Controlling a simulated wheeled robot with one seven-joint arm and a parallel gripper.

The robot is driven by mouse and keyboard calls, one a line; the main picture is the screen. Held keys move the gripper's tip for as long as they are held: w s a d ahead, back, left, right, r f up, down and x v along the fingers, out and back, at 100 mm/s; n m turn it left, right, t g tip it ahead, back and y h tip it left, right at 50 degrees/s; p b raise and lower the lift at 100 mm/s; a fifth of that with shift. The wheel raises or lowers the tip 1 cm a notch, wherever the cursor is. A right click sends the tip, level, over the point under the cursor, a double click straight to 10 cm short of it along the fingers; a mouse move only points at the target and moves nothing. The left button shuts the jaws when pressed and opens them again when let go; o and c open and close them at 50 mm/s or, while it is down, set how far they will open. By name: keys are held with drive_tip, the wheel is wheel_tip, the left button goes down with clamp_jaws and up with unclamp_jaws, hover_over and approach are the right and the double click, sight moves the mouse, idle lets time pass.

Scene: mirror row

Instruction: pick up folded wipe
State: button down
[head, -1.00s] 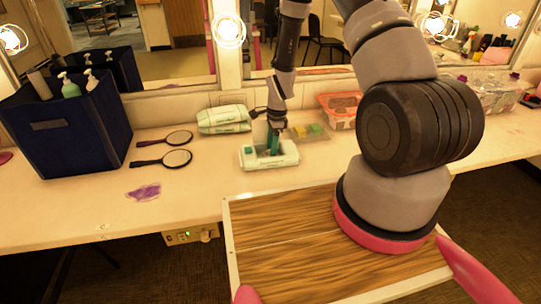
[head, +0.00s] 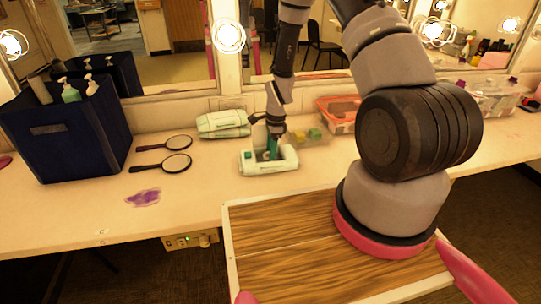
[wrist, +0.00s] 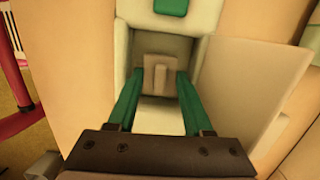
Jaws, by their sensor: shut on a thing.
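The folded wipe (wrist: 157,72) is a small tan piece between my fingertips in the wrist view, inside the opening of a white box. My gripper (wrist: 157,78) has two teal fingers, one on each side of the wipe, shut on it. The white box (wrist: 202,22) has a green tab at its far side. In the head view the box (head: 284,164) stands on the counter, and my gripper (head: 272,150) points down into it. The wipe itself is hidden there by the fingers and the box walls.
A pale green packet (head: 223,124) lies behind the box. A pinkish tub (head: 340,112) and small yellow and green blocks (head: 307,135) are to the right. Two hand mirrors (head: 174,163) and a dark blue bin (head: 66,142) are left. The front counter is mostly clear.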

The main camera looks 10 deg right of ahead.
wheel_tip(320, 180, up, 17)
idle(0.4)
drive_tip(key=shift+f, duration=0.1)
